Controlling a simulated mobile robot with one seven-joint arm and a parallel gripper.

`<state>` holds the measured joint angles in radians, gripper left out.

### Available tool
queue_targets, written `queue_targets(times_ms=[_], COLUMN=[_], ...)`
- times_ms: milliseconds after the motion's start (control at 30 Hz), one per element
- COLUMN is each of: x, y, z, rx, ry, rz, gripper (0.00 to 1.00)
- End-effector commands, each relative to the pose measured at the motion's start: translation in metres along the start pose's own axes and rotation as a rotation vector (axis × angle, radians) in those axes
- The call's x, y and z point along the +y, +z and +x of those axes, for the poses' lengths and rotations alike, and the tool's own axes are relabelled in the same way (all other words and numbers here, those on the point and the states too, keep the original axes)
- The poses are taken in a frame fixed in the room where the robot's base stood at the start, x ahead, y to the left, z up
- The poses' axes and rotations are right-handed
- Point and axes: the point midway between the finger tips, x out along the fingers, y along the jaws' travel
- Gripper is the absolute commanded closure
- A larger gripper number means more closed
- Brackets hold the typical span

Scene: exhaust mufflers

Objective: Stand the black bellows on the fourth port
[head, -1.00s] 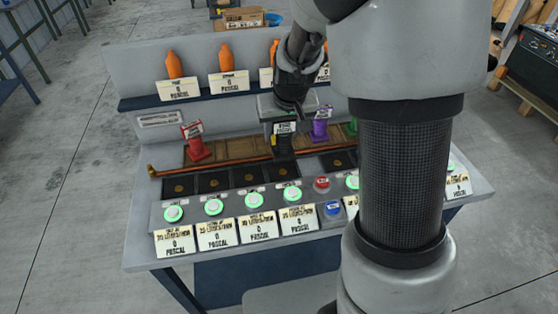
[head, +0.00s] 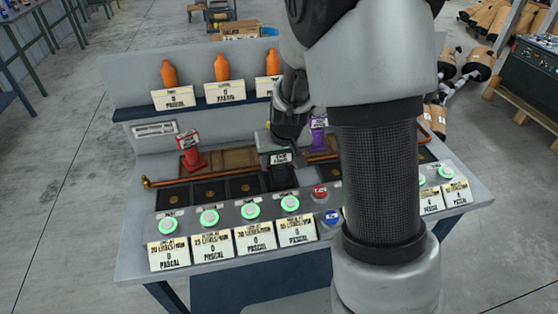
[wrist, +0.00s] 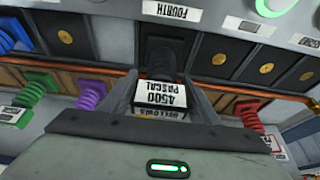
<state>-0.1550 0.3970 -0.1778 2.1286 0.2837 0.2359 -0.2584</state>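My gripper (head: 283,146) is shut on the black bellows (wrist: 162,62), low over the row of dark ports. In the wrist view my gripper (wrist: 162,98) has one finger on each side of the bellows' tag, which reads 4500 Pascal. The fourth port (wrist: 168,32) is a black square beside the sign reading "FOURTH". The bellows covers its middle. In the head view the fourth port (head: 284,180) lies just in front of the gripper and tag. I cannot tell whether the bellows' base touches the port.
A red bellows (head: 190,150) and a purple bellows (head: 318,138) stand on the wooden rack behind the ports. A copper pipe (head: 225,171) runs between rack and ports. Green-ringed buttons (head: 250,211) line the front. Orange bottles (head: 222,66) stand on the shelf behind.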

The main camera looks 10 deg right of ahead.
Motion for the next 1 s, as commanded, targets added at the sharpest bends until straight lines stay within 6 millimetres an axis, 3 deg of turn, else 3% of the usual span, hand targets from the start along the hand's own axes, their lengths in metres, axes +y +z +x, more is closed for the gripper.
queue_targets(times_ms=[467, 800, 1000], x=[-0.001, -0.001, -0.001], y=[-0.003, -0.004, -0.003], z=[-0.010, -0.081, -0.112], rx=[0.002, 0.005, 0.002], ry=[-0.001, -0.002, -0.002], rz=[-0.001, -0.003, -0.002], gripper=[0.33, 0.33, 0.33])
